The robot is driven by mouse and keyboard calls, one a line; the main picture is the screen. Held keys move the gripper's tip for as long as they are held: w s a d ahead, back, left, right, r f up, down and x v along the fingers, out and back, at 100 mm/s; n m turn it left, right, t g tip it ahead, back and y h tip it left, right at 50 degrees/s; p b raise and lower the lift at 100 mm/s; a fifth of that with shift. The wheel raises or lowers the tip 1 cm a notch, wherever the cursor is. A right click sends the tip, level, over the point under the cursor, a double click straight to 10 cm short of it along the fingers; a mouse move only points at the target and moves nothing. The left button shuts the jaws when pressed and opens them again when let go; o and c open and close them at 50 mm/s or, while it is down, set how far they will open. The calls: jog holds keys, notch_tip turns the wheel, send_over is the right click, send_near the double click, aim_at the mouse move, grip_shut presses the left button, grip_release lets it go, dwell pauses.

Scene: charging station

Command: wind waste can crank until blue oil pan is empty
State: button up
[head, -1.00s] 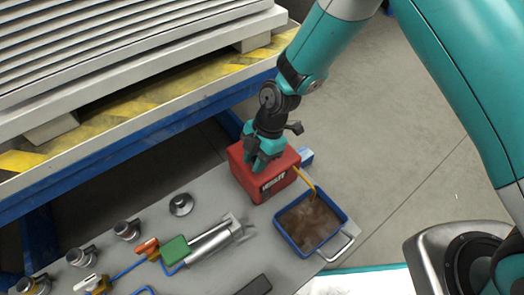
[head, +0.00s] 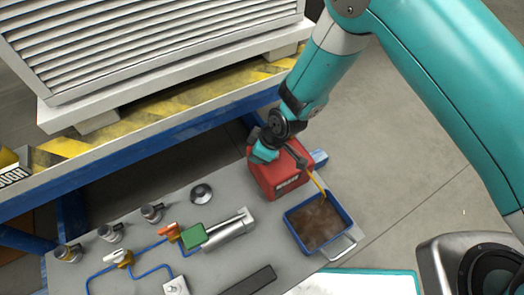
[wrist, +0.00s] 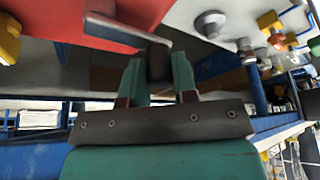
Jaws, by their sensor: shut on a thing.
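The red waste can (head: 268,182) stands on the grey bench top. A yellow hose (head: 317,181) runs from it into the blue oil pan (head: 344,214), which holds brown oil. My gripper (head: 262,153) is at the upper left of the can's top. In the wrist view the teal fingers (wrist: 158,75) are shut on the dark crank handle (wrist: 158,60). The grey crank arm (wrist: 128,30) leads from the handle to the red can (wrist: 70,22). In the head view my wrist hides most of the crank.
A green block and a silver cylinder (head: 230,230) lie left of the pan. A round metal disc (head: 201,193) and several small fittings sit further left. A blue-framed rack with a yellow-striped edge (head: 160,115) stands behind. Open floor (head: 420,170) is at the right.

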jog(key=w+m, duration=0.1)
jog(key=m+t+p, duration=0.1)
jog(key=m, duration=0.1)
jog(key=shift+w+a+r+m+h, duration=0.1)
jog(key=shift+w+a+m+h, duration=0.2)
jog(key=shift+w+a, duration=0.05)
jog(key=w+m+t, duration=0.1)
jog(key=m, duration=0.1)
jog(key=w+m+h+p, duration=0.1)
jog(key=m, duration=0.1)
jog(key=shift+m+t, duration=0.3)
jog(key=shift+t, duration=0.1)
jog(key=m, duration=0.1)
jog(key=w+m+h, duration=0.1)
jog(key=m, duration=0.1)
jog(key=shift+w+d+h+p, duration=0.3)
jog(key=shift+d+p, duration=0.05)
jog(key=shift+p, duration=0.05)
jog(key=shift+w+d+m+h, duration=0.25)
jog(key=shift+w+m+h, duration=0.05)
jog(key=shift+m, duration=0.6)
jog(key=shift+w+d+m+h, duration=0.2)
jog(key=shift+w+m+h, duration=0.1)
jog(key=shift+m, duration=0.6)
jog(key=o, duration=0.9)
jog(key=shift+s, duration=0.1)
